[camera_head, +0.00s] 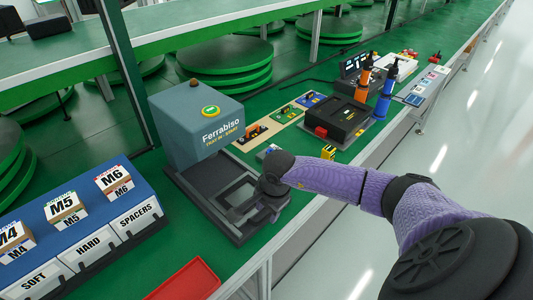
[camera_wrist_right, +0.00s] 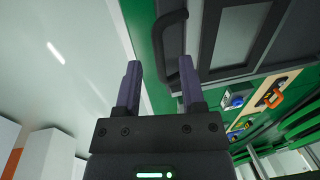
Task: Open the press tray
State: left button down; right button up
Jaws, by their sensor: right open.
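The press is a blue-grey box (camera_head: 190,130) marked Ferrabiso, with a green-ringed button on top, over a dark base. Its dark grey tray (camera_head: 212,207) with a recessed panel lies in front of the box; it also shows in the right wrist view (camera_wrist_right: 205,48). My right gripper (camera_head: 262,207) is over the tray's near right side and hides part of it. In the wrist view the right gripper (camera_wrist_right: 159,64) is open, with a black bar handle (camera_wrist_right: 158,42) showing between its fingertips. I cannot tell whether the fingers are around the handle. My left gripper is out of view.
A blue rack of labelled bins (camera_head: 75,225) stands left of the press. A red tray (camera_head: 184,280) lies at the front edge. A black fixture (camera_head: 337,120) and orange and blue tools (camera_head: 383,102) stand further right. Green bench is bare between rack and tray.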

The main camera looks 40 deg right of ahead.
notch_tip(320, 180, up, 8)
jog(key=s+p, duration=0.1)
jog(key=shift+s+p, duration=0.2)
jog(key=shift+p, duration=0.2)
